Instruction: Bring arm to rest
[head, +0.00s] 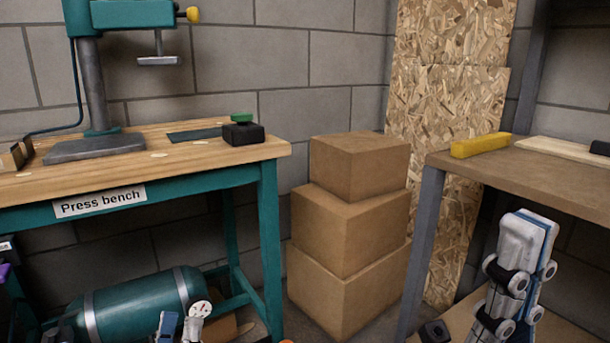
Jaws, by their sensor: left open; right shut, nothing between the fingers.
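My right gripper (532,226) is at the lower right, its white, blue and black fingers together and pointing up. In the picture it is in front of the space below the right-hand table's top, and nothing shows between its fingers. My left gripper (180,322) is at the bottom edge, left of centre. Only its fingertips show, apart and empty, in front of the teal tank (140,302). The rest of both arms is out of view or cut off by the bottom edge.
The press bench (218,161) with a teal press stands at the left. Stacked cardboard boxes (350,220) stand at the centre. A wooden table (480,172) on the right carries a yellow bar (481,146) and a pale board (565,151).

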